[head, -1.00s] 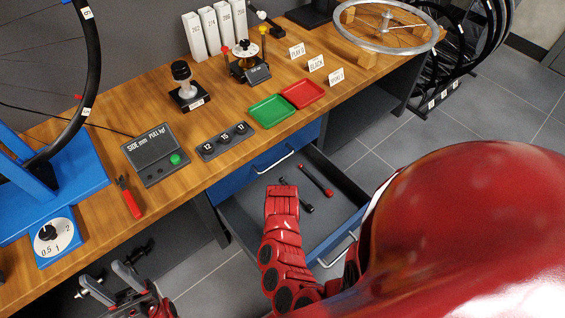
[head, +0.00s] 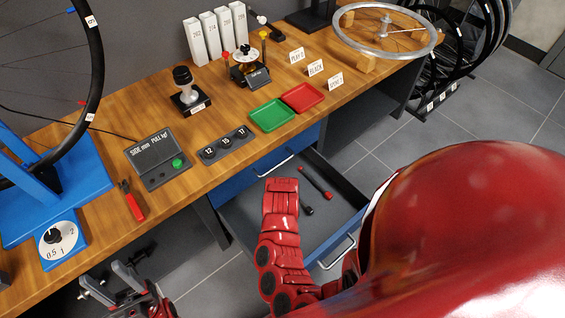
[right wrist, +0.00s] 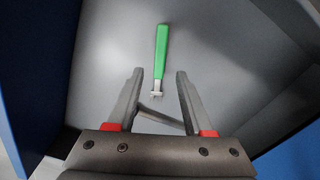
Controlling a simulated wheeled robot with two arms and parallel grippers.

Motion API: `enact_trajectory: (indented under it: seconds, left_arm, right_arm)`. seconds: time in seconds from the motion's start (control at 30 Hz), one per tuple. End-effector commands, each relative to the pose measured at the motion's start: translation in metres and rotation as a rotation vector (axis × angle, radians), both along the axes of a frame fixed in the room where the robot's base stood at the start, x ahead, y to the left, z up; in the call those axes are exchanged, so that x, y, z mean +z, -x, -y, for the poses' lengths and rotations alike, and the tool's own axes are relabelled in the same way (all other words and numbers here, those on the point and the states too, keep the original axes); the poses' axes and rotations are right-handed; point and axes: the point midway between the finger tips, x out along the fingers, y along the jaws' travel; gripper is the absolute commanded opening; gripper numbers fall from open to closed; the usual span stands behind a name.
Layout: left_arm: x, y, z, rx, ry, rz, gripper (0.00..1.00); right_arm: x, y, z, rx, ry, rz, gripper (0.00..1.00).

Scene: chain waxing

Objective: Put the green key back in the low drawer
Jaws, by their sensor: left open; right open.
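The green key (right wrist: 161,60) lies on the drawer floor in the right wrist view, with its green handle pointing away and its metal end between my fingertips. My right gripper (right wrist: 160,76) is open around that end, and no finger clearly touches it. In the head view my right forearm reaches over the low drawer (head: 333,232), which is pulled out, and hides the green key and right gripper. A red key (head: 316,183) and a black key (head: 307,210) also lie in the drawer. My left gripper (head: 104,280) is open and empty at the lower left.
The wooden bench (head: 225,185) above holds a green tray (head: 271,115), a red tray (head: 303,97), a grey gauge box (head: 158,158) and a red-handled tool (head: 132,201). A blue drawer front is under the bench edge.

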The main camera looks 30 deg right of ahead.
Motion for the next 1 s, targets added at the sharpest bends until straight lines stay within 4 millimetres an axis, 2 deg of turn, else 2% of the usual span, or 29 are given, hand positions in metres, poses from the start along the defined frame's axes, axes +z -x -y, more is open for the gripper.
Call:
enact_trajectory:
  seconds: [0.03,0.1,0.3,0.9,1.0]
  left_arm:
    - [0.007,0.0,0.0,0.0,0.0,0.0,0.5]
    - [0.011,0.0,0.0,0.0,0.0,0.0,0.5]
    - [0.016,0.0,0.0,0.0,0.0,0.0,0.5]
    - [0.016,0.0,0.0,0.0,0.0,0.0,0.5]
    - [0.021,0.0,0.0,0.0,0.0,0.0,0.5]
  right_arm:
    - [0.016,-0.001,0.0,0.002,0.001,0.002,0.51]
    - [0.03,-0.002,0.0,0.001,0.004,0.006,0.51]
    - [0.056,-0.001,0.0,0.001,0.001,0.003,0.51]
    - [0.06,0.001,-0.001,0.001,-0.001,-0.002,0.51]
    - [0.065,0.001,-0.001,0.001,-0.001,-0.002,0.51]
